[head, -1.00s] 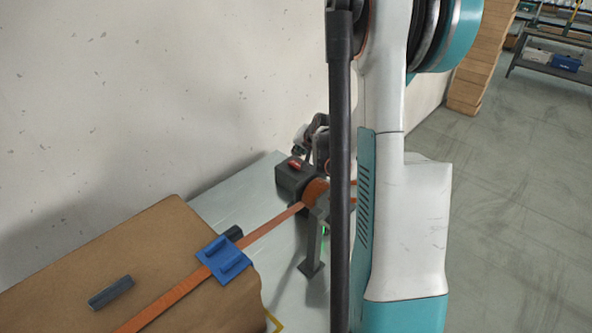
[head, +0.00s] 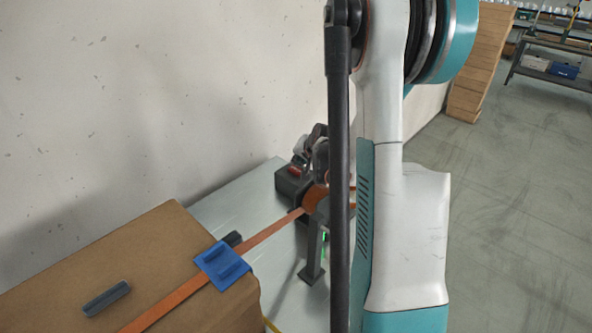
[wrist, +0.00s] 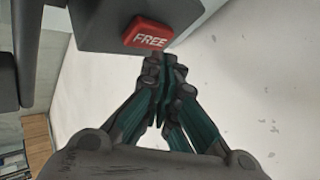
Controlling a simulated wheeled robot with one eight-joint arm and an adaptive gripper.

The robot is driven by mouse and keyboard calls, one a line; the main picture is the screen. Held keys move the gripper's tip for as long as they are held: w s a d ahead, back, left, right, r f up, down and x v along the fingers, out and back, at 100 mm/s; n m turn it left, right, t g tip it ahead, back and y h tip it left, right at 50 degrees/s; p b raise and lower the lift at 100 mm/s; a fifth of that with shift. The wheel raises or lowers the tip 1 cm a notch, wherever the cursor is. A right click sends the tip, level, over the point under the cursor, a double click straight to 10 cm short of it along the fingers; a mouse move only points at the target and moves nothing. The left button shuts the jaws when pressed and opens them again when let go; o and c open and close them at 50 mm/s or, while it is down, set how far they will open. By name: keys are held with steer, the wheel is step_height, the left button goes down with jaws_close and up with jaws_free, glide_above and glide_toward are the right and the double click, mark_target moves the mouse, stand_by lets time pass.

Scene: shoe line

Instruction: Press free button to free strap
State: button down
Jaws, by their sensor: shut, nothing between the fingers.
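The red button marked FREE (wrist: 148,32) sits on a dark grey housing (wrist: 100,22) at the top of the wrist view. In the head view the button (head: 295,170) shows as a small red patch on the dark box (head: 288,187), partly covered by my gripper. My gripper (wrist: 165,62) is shut and empty, its fingertips just below the button in the wrist view; contact cannot be told. It also shows in the head view (head: 299,158), close above the button. The orange strap (head: 270,230) runs from a spool at the box across the carton.
A wall rises behind the pale table (head: 235,190). Stacked brown boards and shelving stand far right.

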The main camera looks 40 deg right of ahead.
mark_target(299, 169)
steer(key=shift+f, duration=0.15)
stand_by(0.5)
steer(key=shift+f+b, duration=0.3)
steer(key=shift+b, duration=0.05)
steer(key=shift+f, duration=0.5)
stand_by(0.8)
steer(key=shift+r, duration=0.1)
steer(key=shift+r+p, duration=0.7)
steer(key=shift+r, duration=0.15)
steer(key=shift+r+p, duration=1.7)
steer(key=shift+r, duration=0.85)
